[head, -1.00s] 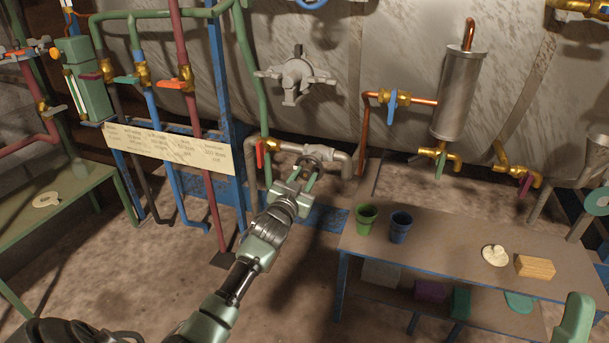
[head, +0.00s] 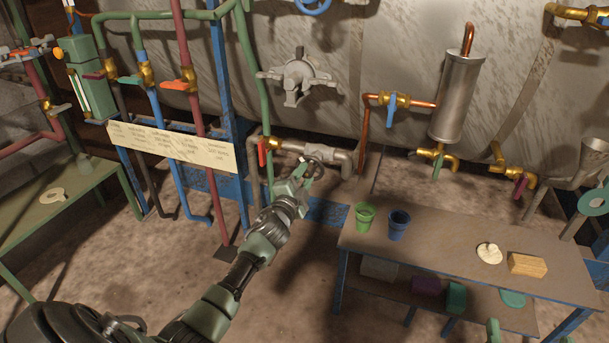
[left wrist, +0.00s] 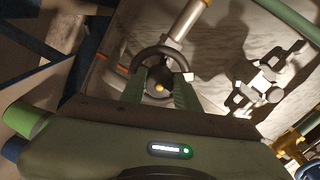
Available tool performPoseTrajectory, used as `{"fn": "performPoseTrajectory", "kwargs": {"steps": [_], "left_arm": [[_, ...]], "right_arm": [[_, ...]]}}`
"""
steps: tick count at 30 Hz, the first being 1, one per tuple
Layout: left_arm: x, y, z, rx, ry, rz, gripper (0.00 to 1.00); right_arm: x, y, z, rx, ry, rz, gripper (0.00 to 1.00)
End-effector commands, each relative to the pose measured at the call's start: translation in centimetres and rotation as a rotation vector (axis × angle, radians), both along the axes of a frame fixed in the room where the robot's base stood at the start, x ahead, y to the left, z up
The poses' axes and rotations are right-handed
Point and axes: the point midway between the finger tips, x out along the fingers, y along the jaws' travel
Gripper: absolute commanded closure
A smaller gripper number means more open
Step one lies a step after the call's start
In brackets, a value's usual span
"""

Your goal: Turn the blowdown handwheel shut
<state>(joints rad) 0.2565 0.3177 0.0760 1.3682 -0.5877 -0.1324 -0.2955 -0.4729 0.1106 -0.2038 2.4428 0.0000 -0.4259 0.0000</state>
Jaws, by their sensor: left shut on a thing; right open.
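The blowdown handwheel (head: 316,167) is a small dark ring at the end of a short grey pipe low in front of the tank. In the left wrist view the handwheel (left wrist: 158,54) shows a black rim and a yellowish hub end between my fingers. My left gripper (head: 307,174) is shut on it; in the left wrist view its two green fingers (left wrist: 160,84) straddle the wheel's hub region. The exact finger contact is hard to tell. My right gripper (head: 531,336) shows only as green fingertips, apart, at the bottom right edge, away from the wheel.
A red-handled valve (head: 264,152) sits just left of the wheel on the same pipe. A blue post (head: 229,100) and green pipe stand left. A workbench (head: 440,246) with a green cup (head: 365,216) and a blue cup (head: 398,223) is to the right.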

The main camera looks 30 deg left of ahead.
Motion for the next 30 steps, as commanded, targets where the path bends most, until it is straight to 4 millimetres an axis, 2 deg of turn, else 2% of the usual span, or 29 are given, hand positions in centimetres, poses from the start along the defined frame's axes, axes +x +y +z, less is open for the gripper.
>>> {"fn": "performPoseTrajectory", "kwargs": {"steps": [15,24,30], "left_arm": [[0.0,0.0,0.1,0.454,0.111,-0.002,1.0],[0.0,0.0,0.1,0.622,0.152,-0.002,1.0],[0.0,0.0,0.1,0.675,0.165,-0.002,1.0]], "right_arm": [[-0.3,-0.3,-1.6,-0.021,0.084,-0.005,0.09],[-0.3,-0.4,-1.9,-0.024,0.098,-0.007,0.09],[-0.4,-0.4,-2.1,-0.026,0.105,-0.007,0.09]]}}
